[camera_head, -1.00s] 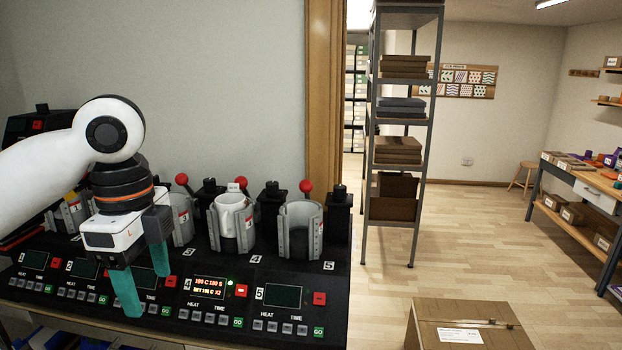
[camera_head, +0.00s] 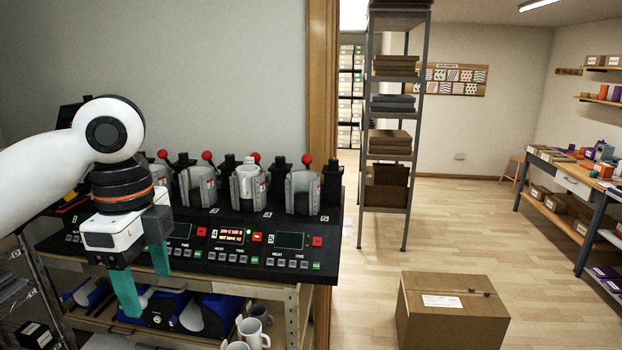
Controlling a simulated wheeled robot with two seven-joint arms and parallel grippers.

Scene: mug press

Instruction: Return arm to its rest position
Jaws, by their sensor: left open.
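My left gripper (camera_head: 140,282) has teal fingers spread apart with nothing between them. It hangs pointing down in front of the press machine (camera_head: 264,222), above the lower shelf. A white mug (camera_head: 248,172) sits in the clamp of press 4, whose display (camera_head: 232,234) is lit with red text. Press 5 (camera_head: 303,193), to its right, holds no mug that I can see, and its display is dark. My arm hides the left end of the machine. My right gripper is not in view.
Several white mugs (camera_head: 252,333) and blue bins (camera_head: 225,312) are on the shelf below the machine. A cardboard box (camera_head: 451,309) stands on the floor at right. Behind it are a shelf rack (camera_head: 412,150) and a workbench (camera_head: 565,182). Open wooden floor lies between them.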

